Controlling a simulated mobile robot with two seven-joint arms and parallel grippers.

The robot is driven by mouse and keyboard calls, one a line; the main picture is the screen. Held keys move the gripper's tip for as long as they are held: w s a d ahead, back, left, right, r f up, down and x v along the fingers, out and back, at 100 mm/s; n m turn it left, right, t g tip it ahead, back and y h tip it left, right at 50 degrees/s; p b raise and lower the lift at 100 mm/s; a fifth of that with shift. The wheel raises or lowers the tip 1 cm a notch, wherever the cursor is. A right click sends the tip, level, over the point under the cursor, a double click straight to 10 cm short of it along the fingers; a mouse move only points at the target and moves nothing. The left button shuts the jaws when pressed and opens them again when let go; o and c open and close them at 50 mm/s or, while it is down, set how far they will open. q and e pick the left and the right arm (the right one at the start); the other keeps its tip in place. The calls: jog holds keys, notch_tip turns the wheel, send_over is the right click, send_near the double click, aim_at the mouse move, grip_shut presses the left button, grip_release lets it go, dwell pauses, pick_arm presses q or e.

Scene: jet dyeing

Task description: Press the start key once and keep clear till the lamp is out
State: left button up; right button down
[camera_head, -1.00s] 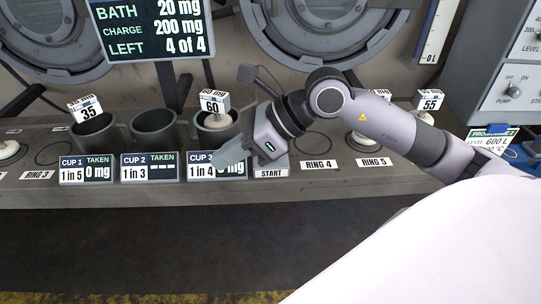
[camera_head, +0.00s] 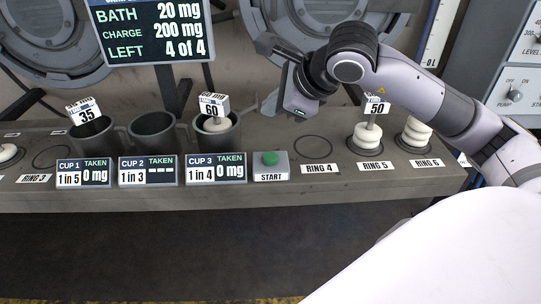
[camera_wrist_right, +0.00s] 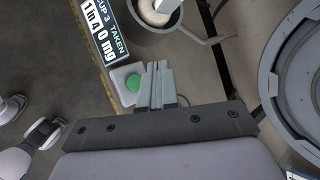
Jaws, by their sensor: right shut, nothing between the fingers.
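The start key is a green round button (camera_head: 269,158) on a grey block labelled START, at the bench's front edge right of the cup 3 sign. It also shows in the wrist view (camera_wrist_right: 133,82), just left of my fingers. My right gripper (camera_head: 268,105) is shut and empty, held above and behind the key, apart from it. It shows in the wrist view too (camera_wrist_right: 154,68). I cannot make out a separate lamp, or whether the key is lit. The display (camera_head: 155,30) reads bath 20 mg, charge 200 mg, left 4 of 4. My left gripper is not in view.
Cup 1 (camera_head: 92,140), cup 2 (camera_head: 153,135) and cup 3 (camera_head: 217,138) stand left of the key; tags 35 and 60 mark two of them. White stacked weights (camera_head: 367,138) stand on ring 5, others on ring 6. Ring 4 (camera_head: 314,147) is empty.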

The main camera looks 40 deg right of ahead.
jog(key=b, duration=0.5)
send_over(273, 159)
notch_tip(273, 159, down, 8)
jog(key=shift+r, duration=0.25)
jog(key=shift+f+b, duration=0.55)
jog(key=shift+b, duration=0.05)
dwell(1.1)
jog(key=shift+f+b, duration=0.45)
jog(key=shift+b, duration=0.2)
jog(key=shift+f, duration=0.15)
